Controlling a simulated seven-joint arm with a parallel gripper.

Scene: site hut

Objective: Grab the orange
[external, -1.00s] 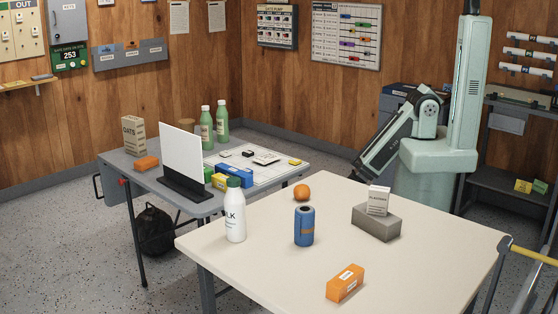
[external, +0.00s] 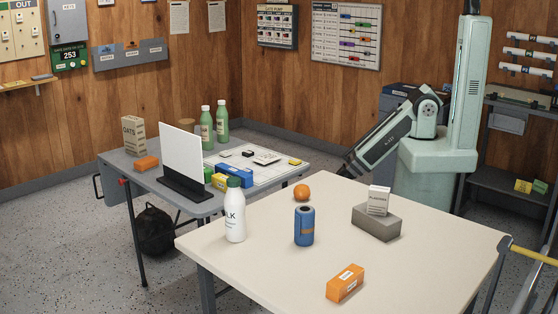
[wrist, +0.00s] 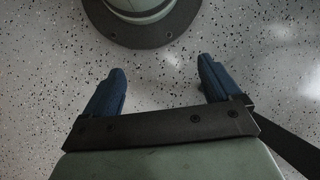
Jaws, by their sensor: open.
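The orange (external: 301,192) is a round fruit on the far side of the cream table (external: 250,262), near its back edge. My gripper (wrist: 162,66) shows in the wrist view, open and empty above the speckled floor, with its two blue fingers apart. In the external view my arm slopes down behind the table to the right of the orange. The gripper itself is not clearly seen there. The orange is not in the wrist view.
A blue can (external: 304,227) stands in front of the orange, a milk bottle (external: 235,212) to its left. A small white box (external: 379,200) sits on a grey block (external: 377,224) to its right. An orange box (external: 345,283) lies near the front. The table between them is clear.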

